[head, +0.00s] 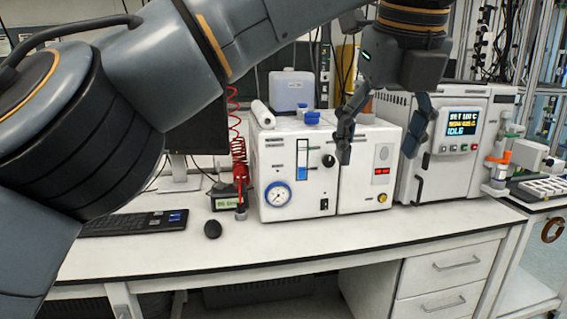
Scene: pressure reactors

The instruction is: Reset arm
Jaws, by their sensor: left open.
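My left arm comes in from the left and reaches across the top of the head view. My left gripper (381,132) points down with its two fingers spread wide. It is open, and nothing shows between the fingers. The fingers overlap the front of a white instrument box (322,185) with a round gauge, and the right finger lies near the left edge of a larger white unit (467,160) with a lit display reading IDLE. I cannot tell the distance to them or whether anything touches. My right gripper is not in view.
The white bench (330,241) carries a keyboard (133,223), a black mouse (212,229), a coiled red hose (239,160) and a small display box (226,198). A blue-topped item (311,118) sits on the instrument box. The bench's front strip is mostly clear. Drawers (449,270) are below right.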

